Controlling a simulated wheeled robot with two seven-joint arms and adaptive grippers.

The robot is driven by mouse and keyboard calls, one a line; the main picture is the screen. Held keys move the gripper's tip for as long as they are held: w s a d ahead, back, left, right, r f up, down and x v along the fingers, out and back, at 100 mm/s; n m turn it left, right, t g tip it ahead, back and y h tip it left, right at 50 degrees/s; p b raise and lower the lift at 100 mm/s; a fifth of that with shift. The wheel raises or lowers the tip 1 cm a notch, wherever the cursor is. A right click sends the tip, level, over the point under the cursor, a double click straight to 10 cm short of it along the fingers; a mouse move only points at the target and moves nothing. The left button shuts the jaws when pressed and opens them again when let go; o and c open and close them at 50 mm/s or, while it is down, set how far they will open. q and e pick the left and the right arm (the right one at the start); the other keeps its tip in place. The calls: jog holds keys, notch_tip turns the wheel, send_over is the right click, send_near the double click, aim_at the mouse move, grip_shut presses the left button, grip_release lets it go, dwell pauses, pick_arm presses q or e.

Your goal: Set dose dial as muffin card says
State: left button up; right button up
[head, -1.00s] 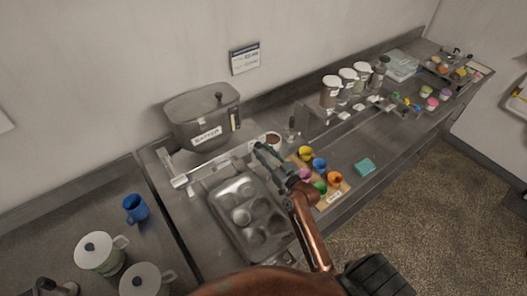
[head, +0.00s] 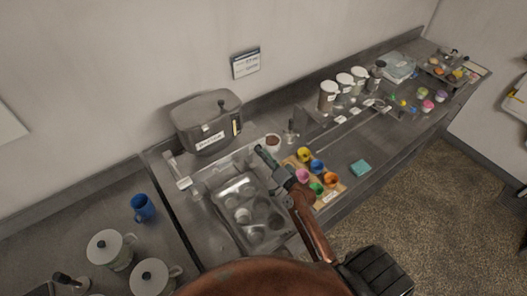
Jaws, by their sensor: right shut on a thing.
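My right gripper (head: 264,155) reaches in from the bottom. It is at the right end of the metal rail in front of the grey batter hopper (head: 206,122). Its fingers are shut at the dose dial, which they hide, so I cannot read its setting. The hopper has a lidded top, a label and a yellow gauge strip on its right side. The muffin card (head: 246,63) hangs on the wall above; its print is too small to read. A muffin tin (head: 238,222) lies below the rail. My left gripper is out of view.
A small bowl of brown stuff (head: 273,141) stands close by the right gripper. A board (head: 328,196) with several coloured cups lies to its right. Lidded jars (head: 328,95) stand behind. A blue mug (head: 142,208) and white lidded pots (head: 108,248) are at left.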

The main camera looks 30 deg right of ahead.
jog(key=shift+d+m+p, duration=0.1)
jog(key=shift+m+p, duration=2.85)
jog(key=shift+m, duration=5.45)
jog(key=o, duration=1.1)
jog(key=shift+o, duration=0.2)
jog(key=shift+s, duration=0.1)
jog(key=s, duration=1.1)
jog(key=shift+s+d, duration=0.4)
